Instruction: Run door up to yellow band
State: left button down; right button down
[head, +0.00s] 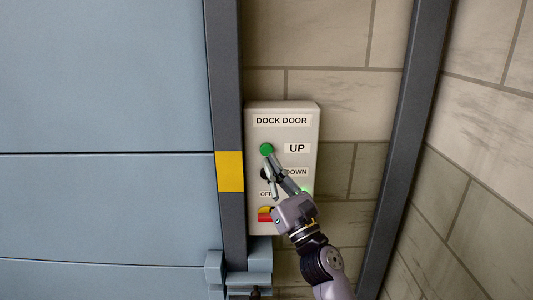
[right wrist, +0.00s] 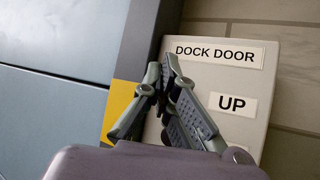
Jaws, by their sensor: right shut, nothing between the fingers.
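The dock door (head: 105,205) is a blue-grey panelled surface filling the left of the head view; its bottom edge is not visible. The yellow band (head: 230,171) is on the dark upright post beside it and also shows in the right wrist view (right wrist: 122,105). A pale control box (head: 283,108) reads DOCK DOOR, with a green button (head: 266,149) beside the UP label (head: 297,148). My right gripper (head: 269,160) is shut and empty, its fingertips at the green button's lower edge; I cannot tell whether they touch. The fingers hide that button in the wrist view.
A black knob (head: 264,174) by the DOWN label and a red-and-yellow control (head: 265,213) sit lower on the box, partly hidden by my gripper. A green light shows beside the gripper. A dark slanted post (head: 405,130) stands to the right, before a block wall.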

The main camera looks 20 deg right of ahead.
aim_at(266, 150)
jog(key=shift+w+d+b, duration=0.25)
jog(key=shift+w+b, duration=0.05)
jog(key=shift+w, duration=0.6)
jog(key=shift+w+d+b, duration=0.25)
jog(key=shift+w, duration=0.65)
jog(key=shift+w+d+b, duration=0.25)
jog(key=shift+w+b, duration=0.05)
jog(key=shift+w, duration=0.6)
jog(key=shift+w+d, duration=0.1)
jog(key=shift+w, duration=0.3)
